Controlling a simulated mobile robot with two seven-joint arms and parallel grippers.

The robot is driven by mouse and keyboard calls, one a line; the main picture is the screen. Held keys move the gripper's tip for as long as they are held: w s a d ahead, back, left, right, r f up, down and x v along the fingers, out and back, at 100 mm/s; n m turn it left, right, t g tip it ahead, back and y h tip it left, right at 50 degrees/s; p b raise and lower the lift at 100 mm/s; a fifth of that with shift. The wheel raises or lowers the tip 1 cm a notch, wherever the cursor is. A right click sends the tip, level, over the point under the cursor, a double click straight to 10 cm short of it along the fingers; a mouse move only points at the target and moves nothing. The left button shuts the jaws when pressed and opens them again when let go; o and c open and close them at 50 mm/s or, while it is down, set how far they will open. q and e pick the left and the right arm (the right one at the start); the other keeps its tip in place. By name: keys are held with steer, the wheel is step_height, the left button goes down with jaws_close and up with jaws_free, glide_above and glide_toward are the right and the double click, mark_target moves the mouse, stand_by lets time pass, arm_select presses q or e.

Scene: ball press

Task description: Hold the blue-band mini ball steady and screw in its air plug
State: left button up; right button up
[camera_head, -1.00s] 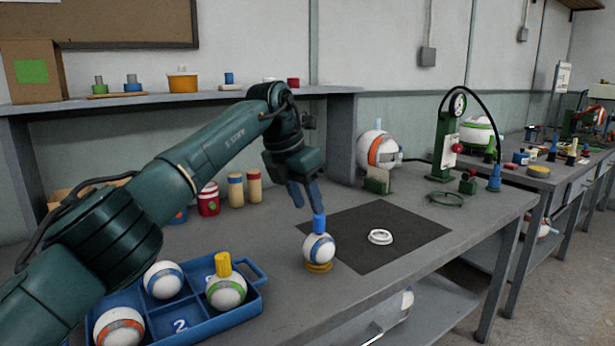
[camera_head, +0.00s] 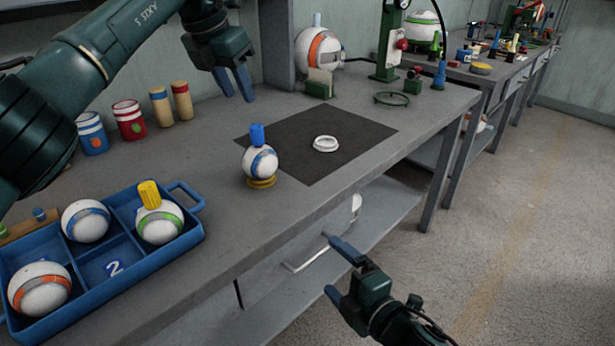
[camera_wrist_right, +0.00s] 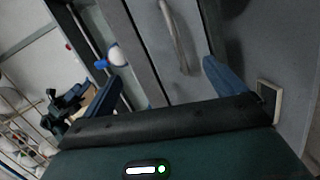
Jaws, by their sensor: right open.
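The blue-band mini ball (camera_head: 260,163) sits upright on a small gold ring stand (camera_head: 261,183) at the left edge of a dark mat (camera_head: 345,135). A blue plug (camera_head: 257,135) stands on its top; how deep it sits I cannot tell. My left gripper (camera_head: 234,84) is above and behind the ball, open and empty, fingers pointing down. My right gripper (camera_head: 340,272) is open and empty in front of the bench, lower right of the ball. In the right wrist view, a white ball (camera_wrist_right: 117,55) with a blue plug (camera_wrist_right: 101,64) shows beyond the fingers.
A blue tray (camera_head: 190,240) at the left holds a second blue-band ball (camera_head: 86,221), a green-band ball (camera_head: 158,222) with a yellow plug, and an orange-band ball (camera_head: 40,288). A white ring (camera_head: 325,144) lies on the mat. A pump (camera_head: 390,45) stands at the back.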

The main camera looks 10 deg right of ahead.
steer(key=w+d+r+n+t, duration=0.1)
steer(key=w+d+r+n, duration=0.2)
steer(key=w+r+n, duration=0.3)
steer(key=w+d+r+n+t, duration=0.1)
steer(key=w+d+r+n, duration=0.25)
steer(key=w+n, duration=0.45)
steer(key=n+g+y, duration=0.4)
steer(key=n+y, duration=0.2)
steer(key=n, duration=0.1)
glide_toward(258, 159)
steer(key=d, duration=0.1)
steer(key=w+d+f, duration=0.1)
steer(key=d+f, duration=0.1)
steer(key=shift+w+d, duration=0.25)
steer(key=shift+w, duration=0.15)
steer(key=shift+w+a+n+g+y, duration=0.1)
steer(key=shift+a+n+g+y, duration=0.25)
steer(key=shift+a+n, duration=0.2)
steer(key=x, duration=1.3)
steer(key=shift+f, duration=0.1)
